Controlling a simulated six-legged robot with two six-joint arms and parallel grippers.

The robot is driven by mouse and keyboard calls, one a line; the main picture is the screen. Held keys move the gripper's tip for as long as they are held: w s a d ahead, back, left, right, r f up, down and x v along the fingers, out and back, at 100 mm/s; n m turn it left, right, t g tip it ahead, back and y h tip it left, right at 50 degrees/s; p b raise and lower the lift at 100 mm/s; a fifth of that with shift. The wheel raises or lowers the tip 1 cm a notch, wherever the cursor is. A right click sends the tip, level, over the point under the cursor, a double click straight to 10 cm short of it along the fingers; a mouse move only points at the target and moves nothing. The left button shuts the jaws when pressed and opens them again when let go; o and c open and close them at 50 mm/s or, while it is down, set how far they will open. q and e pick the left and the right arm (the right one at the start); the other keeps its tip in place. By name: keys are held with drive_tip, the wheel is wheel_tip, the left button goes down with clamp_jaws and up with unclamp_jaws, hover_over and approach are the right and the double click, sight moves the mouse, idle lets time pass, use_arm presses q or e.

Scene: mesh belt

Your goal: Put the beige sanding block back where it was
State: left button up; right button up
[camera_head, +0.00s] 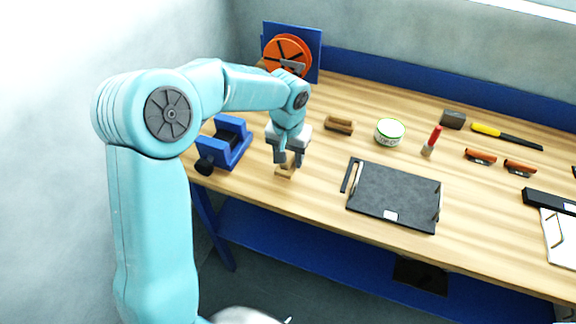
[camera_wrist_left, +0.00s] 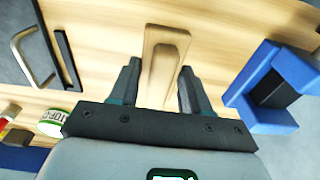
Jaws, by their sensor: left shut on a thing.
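The beige sanding block (camera_head: 286,170) is at the fingertips of my left gripper (camera_head: 288,161), low over the front left part of the wooden table. In the left wrist view the beige block (camera_wrist_left: 165,55) lies lengthwise between the two dark fingers of the gripper (camera_wrist_left: 157,88). The gripper is shut on it. I cannot tell whether the block touches the table. The fingers hide part of it in the head view. My right gripper is not in view.
A blue vise (camera_head: 228,143) stands left of the gripper. A brown wooden block (camera_head: 339,125) lies behind right, by a green-and-white tin (camera_head: 389,132). A dark slate board (camera_head: 392,198) lies to the right. The table's front edge is close; bare wood lies between block and board.

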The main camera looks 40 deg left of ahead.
sight(288, 158)
use_arm(q)
drive_tip(key=shift+a+f, duration=0.1)
drive_tip(key=shift+f, duration=2.25)
drive_tip(key=shift+f, duration=0.1)
drive_tip(key=o, duration=1)
drive_tip(key=r, duration=0.8)
drive_tip(key=s+r, duration=0.1)
drive_tip(key=r, duration=0.3)
drive_tip(key=shift+d+r, duration=0.15)
drive_tip(key=shift+d, duration=0.1)
drive_tip(key=shift+s, duration=0.15)
